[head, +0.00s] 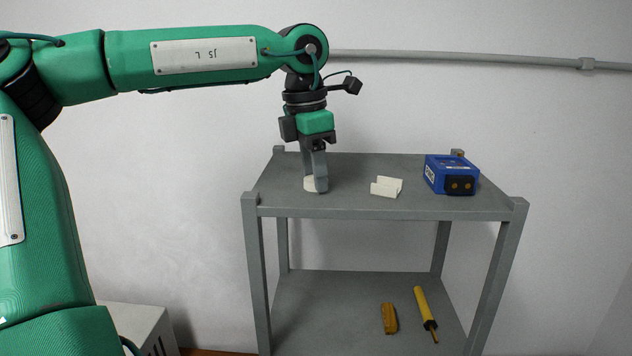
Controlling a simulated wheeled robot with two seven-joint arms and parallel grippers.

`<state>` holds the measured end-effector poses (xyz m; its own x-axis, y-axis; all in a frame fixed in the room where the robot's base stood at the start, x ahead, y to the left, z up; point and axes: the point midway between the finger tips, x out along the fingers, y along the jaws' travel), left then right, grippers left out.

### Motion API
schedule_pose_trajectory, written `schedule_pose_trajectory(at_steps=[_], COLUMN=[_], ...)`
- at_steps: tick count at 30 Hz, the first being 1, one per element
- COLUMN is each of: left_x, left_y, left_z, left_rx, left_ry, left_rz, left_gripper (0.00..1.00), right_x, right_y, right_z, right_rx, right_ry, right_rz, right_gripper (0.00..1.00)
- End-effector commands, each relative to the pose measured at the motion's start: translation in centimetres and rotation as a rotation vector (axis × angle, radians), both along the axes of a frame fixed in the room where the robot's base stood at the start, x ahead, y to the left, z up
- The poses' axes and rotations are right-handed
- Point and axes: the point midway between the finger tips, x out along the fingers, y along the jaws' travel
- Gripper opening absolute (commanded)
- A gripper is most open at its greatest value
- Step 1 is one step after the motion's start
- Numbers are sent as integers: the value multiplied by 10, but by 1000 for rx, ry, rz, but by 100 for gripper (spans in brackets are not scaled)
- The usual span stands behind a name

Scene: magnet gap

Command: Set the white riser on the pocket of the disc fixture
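My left gripper (314,183) points straight down at the left part of the shelf unit's top. Its fingertips are at a small white piece with a rounded edge (308,184), which is mostly hidden behind the near finger. I cannot tell whether the fingers grip this piece or only stand beside it, nor whether it is the riser or part of the disc fixture. A white angular, channel-shaped piece (386,187) lies to the right on the same top, apart from the gripper. No pocket can be made out. My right gripper is not in view.
A blue box-shaped device (437,174) with a dark front stands at the right of the grey shelf top (350,165). A yellow-handled tool (424,304) and an orange-yellow block (389,318) lie on the lower shelf. The top's front edge is clear.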

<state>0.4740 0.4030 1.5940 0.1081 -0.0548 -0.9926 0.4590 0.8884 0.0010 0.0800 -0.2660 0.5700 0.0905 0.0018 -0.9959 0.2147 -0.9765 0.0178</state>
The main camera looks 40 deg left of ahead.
Motion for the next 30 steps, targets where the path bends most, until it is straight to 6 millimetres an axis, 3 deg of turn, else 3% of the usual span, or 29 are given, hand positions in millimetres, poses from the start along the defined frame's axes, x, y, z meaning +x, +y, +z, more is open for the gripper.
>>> schedule_pose_trajectory(at_steps=[1,4,17,23,30], left_x=[0,0,1,1,1], left_y=[0,0,0,0,-1], left_z=[0,0,7,37,101], left_rx=[0,0,2,3,2], left_ry=[0,0,-2,-5,-3], left_rz=[0,0,1,4,3], left_gripper=[32,15,15,15,15], right_x=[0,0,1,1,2], right_y=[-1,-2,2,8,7], right_z=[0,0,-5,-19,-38], right_rx=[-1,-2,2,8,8], right_ry=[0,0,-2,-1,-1], right_rz=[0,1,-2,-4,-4], right_gripper=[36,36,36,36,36])
